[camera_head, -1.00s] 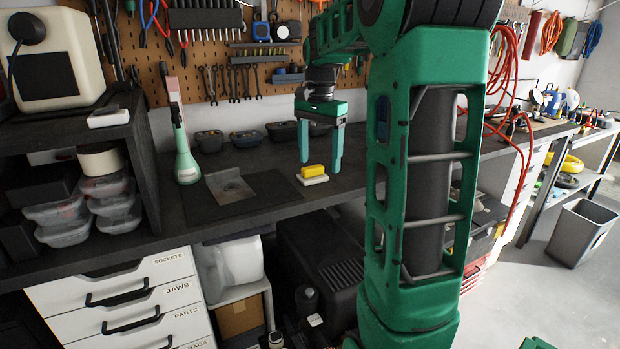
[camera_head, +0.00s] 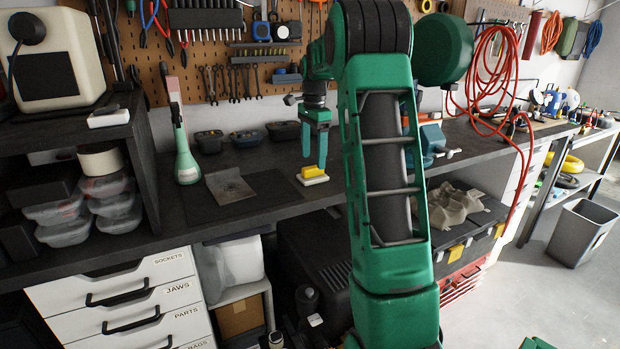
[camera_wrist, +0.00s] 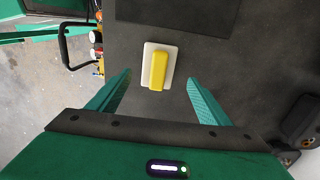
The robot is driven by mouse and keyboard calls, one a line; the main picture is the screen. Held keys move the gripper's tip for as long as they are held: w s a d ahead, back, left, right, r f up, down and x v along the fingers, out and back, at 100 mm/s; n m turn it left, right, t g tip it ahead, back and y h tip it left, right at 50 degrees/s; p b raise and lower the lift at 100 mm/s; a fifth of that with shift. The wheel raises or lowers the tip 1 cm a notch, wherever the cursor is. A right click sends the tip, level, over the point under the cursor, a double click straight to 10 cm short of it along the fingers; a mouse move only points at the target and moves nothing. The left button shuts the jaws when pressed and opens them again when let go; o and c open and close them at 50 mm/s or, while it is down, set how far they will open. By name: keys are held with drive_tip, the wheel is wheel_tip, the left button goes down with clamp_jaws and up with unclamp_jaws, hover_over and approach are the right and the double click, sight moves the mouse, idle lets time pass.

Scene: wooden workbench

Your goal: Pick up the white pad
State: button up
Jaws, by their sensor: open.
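The white pad (camera_head: 314,180) lies flat on the dark workbench, near its front edge. A yellow block (camera_head: 312,172) sits on top of it. In the wrist view the white pad (camera_wrist: 147,66) shows as a pale border around the yellow block (camera_wrist: 158,70), mostly on its left side. My gripper (camera_head: 314,156) is above the pad and block, pointing down. In the wrist view my gripper (camera_wrist: 158,84) is open and empty, with one finger to each side and the pad lying between and just beyond the fingertips. I see no contact with the pad.
A dark mat (camera_head: 262,186) with a grey metal plate (camera_head: 229,187) lies left of the pad. A green bottle (camera_head: 186,155) stands further left. Several small dark bins (camera_head: 246,138) line the back. A blue vise (camera_head: 432,140) stands to the right, behind my arm.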

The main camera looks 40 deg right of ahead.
sight(312, 167)
drive_tip(key=shift+a+f, duration=0.2)
drive_tip(key=shift+f, duration=2.5)
drive_tip(key=c, duration=1.2)
drive_tip(key=shift+r, duration=0.5)
drive_tip(key=r, duration=0.2)
drive_tip(key=a+r, duration=0.1)
drive_tip(key=shift+r, duration=0.4)
drive_tip(key=a+r, duration=0.2)
drive_tip(key=a, duration=0.1)
drive_tip(key=a+r, duration=0.2)
drive_tip(key=a, duration=0.2)
drive_tip(key=s+a+r, duration=0.1)
drive_tip(key=a+r, duration=0.1)
drive_tip(key=a, duration=0.1)
drive_tip(key=shift+s+a+r, duration=0.1)
drive_tip(key=shift+a+r, duration=0.05)
drive_tip(key=shift+a, duration=0.2)
